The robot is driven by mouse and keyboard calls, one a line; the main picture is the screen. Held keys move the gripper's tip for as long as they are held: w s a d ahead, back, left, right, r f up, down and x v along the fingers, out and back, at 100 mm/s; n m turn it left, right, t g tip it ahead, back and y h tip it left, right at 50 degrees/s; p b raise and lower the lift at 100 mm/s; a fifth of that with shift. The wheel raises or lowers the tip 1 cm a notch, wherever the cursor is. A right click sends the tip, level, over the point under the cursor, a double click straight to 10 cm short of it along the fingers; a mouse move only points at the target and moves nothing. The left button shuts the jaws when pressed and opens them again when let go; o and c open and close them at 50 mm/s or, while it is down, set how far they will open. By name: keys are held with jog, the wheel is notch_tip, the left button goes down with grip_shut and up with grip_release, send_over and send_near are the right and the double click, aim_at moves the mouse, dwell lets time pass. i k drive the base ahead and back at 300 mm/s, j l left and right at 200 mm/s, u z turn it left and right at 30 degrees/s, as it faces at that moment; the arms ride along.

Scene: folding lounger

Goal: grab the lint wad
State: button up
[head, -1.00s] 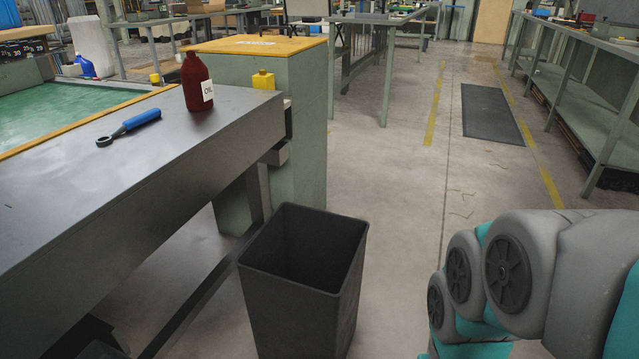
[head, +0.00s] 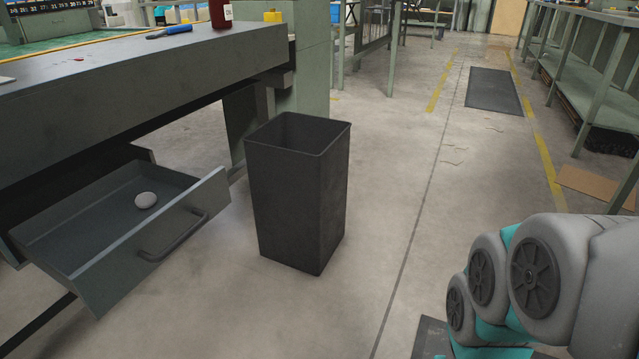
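A small whitish rounded lump, seemingly the lint wad (head: 146,200), lies on the floor of an open drawer (head: 95,292) at the lower left of the head view. The drawer is pulled out from under the grey workbench (head: 150,72), and its handle (head: 172,238) is on the front panel. Nothing covers the lump from above in this view. My arm's links show at the lower right, well apart from the drawer. My gripper is not in the picture.
A tall black bin (head: 298,195) stands on the floor just right of the drawer. A red bottle (head: 221,14) and a blue-handled tool (head: 170,31) are on the bench top. The concrete floor between the bin and my arm is clear.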

aim_at(146, 200)
jog(key=u, duration=1.85)
jog(key=i+l+u, duration=0.1)
jog(key=l+u, duration=0.65)
jog(key=u, duration=0.15)
jog(key=l+u, duration=0.4)
jog(key=i+l, duration=0.05)
